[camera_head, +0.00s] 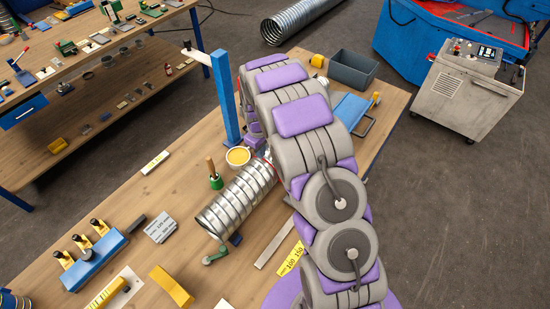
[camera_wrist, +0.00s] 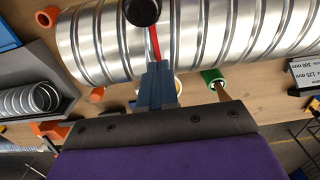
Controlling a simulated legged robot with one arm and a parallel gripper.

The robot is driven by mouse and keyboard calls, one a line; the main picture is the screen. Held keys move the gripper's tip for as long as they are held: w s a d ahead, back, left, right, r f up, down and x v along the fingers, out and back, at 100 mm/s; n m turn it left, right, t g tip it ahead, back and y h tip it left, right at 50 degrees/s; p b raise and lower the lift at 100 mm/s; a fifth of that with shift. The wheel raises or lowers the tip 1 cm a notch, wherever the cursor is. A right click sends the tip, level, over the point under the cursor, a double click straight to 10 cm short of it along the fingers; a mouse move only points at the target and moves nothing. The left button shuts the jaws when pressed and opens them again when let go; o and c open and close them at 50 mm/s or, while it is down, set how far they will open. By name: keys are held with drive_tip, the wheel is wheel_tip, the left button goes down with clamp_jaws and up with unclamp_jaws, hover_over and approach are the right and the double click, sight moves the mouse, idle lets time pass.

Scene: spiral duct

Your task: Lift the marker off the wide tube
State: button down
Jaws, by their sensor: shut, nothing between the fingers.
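The wide tube is a shiny silver spiral duct (camera_head: 236,202) lying on the wooden workbench, and it spans the top of the wrist view (camera_wrist: 90,42). The marker seems to be the thin red piece (camera_wrist: 155,42) against the tube in the wrist view. A black round part (camera_wrist: 142,10) is just above it; I cannot tell whether it belongs to the marker. My gripper (camera_wrist: 158,70) is shut and empty, its fingertips close to the red piece's lower end. Contact cannot be told. In the head view my arm hides the gripper and the tube's far end.
A blue post (camera_head: 224,98) and a yellow-filled bowl (camera_head: 238,156) stand near the tube. A green-based wooden-handled tool (camera_head: 215,178) stands beside it. A blue clamp rack (camera_head: 95,258) and a grey block (camera_head: 161,228) lie to the left. A dark bin (camera_head: 353,69) sits at the back.

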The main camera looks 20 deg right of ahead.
drive_tip(key=shift+d, duration=0.1)
drive_tip(key=shift+s+d+r+b, duration=0.15)
drive_tip(key=shift+s+d+b, duration=0.1)
drive_tip(key=shift+s+d, duration=0.75)
drive_tip(key=shift+s+d+r+b, duration=0.2)
drive_tip(key=shift+s+d, duration=0.45)
drive_tip(key=shift+s, duration=0.6)
drive_tip(key=shift+s+d+r+b, duration=0.15)
drive_tip(key=shift+s+d+b, duration=0.1)
drive_tip(key=shift+s+d, duration=0.75)
drive_tip(key=shift+s+a, duration=0.1)
drive_tip(key=shift+a, duration=0.1)
drive_tip(key=shift+w+a, duration=0.6)
drive_tip(key=shift+w, duration=0.1)
drive_tip(key=shift+r+p, duration=0.45)
drive_tip(key=shift+r, duration=4.05)
